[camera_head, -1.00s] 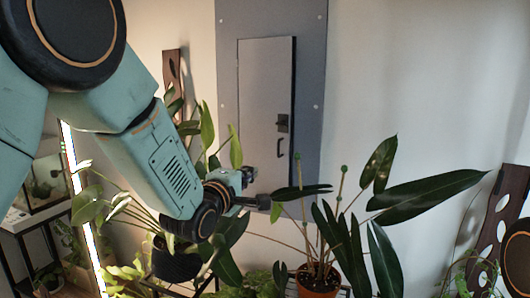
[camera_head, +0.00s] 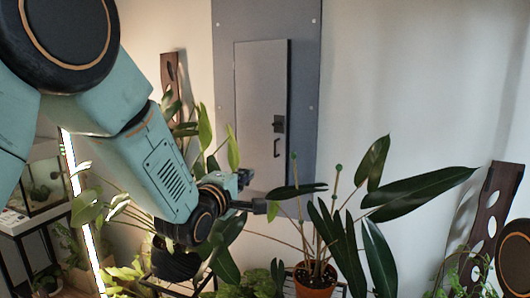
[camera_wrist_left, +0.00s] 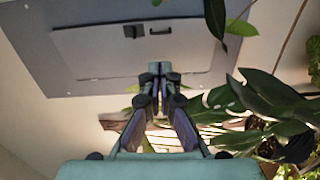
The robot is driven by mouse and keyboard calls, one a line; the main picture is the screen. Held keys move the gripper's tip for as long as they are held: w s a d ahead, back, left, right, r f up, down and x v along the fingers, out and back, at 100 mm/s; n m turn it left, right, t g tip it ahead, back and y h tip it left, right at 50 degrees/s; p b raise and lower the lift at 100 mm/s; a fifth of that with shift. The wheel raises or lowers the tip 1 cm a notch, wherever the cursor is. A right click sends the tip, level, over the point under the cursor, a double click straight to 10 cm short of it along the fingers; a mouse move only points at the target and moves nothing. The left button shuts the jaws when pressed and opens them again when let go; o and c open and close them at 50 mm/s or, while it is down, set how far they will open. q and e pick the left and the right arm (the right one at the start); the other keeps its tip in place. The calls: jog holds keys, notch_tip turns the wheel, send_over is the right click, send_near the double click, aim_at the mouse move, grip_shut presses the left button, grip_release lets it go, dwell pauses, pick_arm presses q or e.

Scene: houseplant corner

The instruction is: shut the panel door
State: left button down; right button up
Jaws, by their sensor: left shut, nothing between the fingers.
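The panel door (camera_head: 258,110) is a tall light-grey leaf with a dark latch and a dark pull handle (camera_head: 277,149) near its right edge. It sits on a darker grey wall panel (camera_head: 305,100). A dark edge shows along its right side; I cannot tell whether it is fully flush. My left gripper (camera_head: 262,206) is shut and empty, near the door's lower end in the picture, with leaves around it. In the left wrist view its fingertips (camera_wrist_left: 160,75) are together, and the door (camera_wrist_left: 95,45) shows beyond them. I cannot tell any contact. My right gripper is out of view.
A plant in an orange pot (camera_head: 315,277) spreads long leaves just right of my gripper. A dark pot (camera_head: 175,262) with a leafy plant stands below my left arm. A perforated wooden board (camera_head: 488,225) leans at right. Bare wall lies right of the panel.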

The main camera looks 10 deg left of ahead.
pick_arm(q)
jog(key=s+a+f+m+g+y+b, duration=0.1)
jog(key=s+a+f+m+g+b, duration=0.2)
jog(key=s+f+m, duration=0.85)
jog(key=s+f+m+g+y+b, duration=0.15)
jog(key=s+f+g, duration=0.3)
jog(key=f, duration=1.55)
jog(key=s+f+m+g+b, duration=0.1)
jog(key=s+f+g+b, duration=0.4)
jog(key=s+f, duration=0.8)
jog(key=s+a+f+m+g+b, duration=0.1)
jog(key=s+f+g+b, duration=0.4)
jog(key=s+f, duration=0.8)
jog(key=s, duration=0.5)
jog(key=shift+a+f, duration=0.25)
jog(key=shift+a, duration=0.05)
